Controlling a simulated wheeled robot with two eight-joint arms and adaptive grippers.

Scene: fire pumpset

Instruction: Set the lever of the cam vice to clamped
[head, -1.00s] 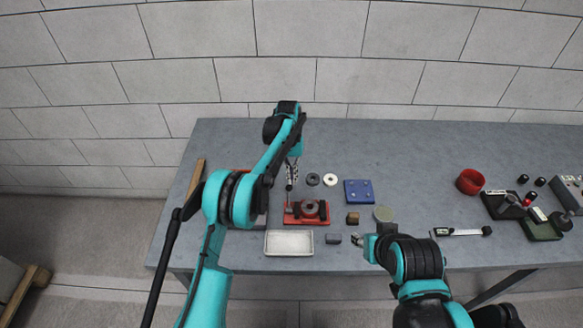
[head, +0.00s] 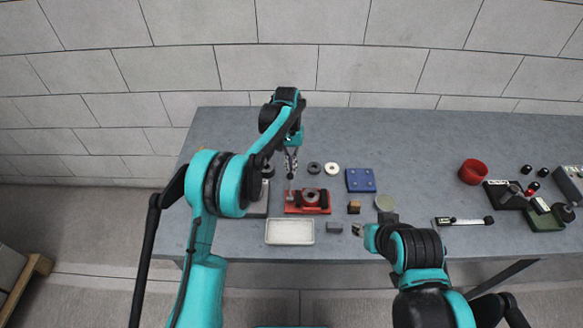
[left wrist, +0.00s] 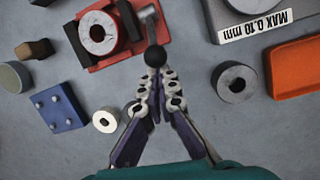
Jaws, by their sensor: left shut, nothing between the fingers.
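The cam vice (head: 322,208) has a red base and dark jaws around a grey ring-shaped part (head: 310,196). It stands on the table near the front; the vice also shows at the top of the left wrist view (left wrist: 103,62). Its lever (left wrist: 149,18) is a grey arm ending in a black ball knob (left wrist: 155,55). My left gripper (head: 291,174) is shut and empty. In the left wrist view its fingertips (left wrist: 159,80) are just short of the knob; contact cannot be told. My right gripper (head: 357,229) is low at the table's front, its finger opening unclear.
A white tray (head: 290,240) lies in front of the vice. A dark ring (head: 314,168), a white ring (head: 332,169) and a blue block (head: 360,181) lie behind and right. A red bowl (head: 473,172) stands farther right. The back of the table is clear.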

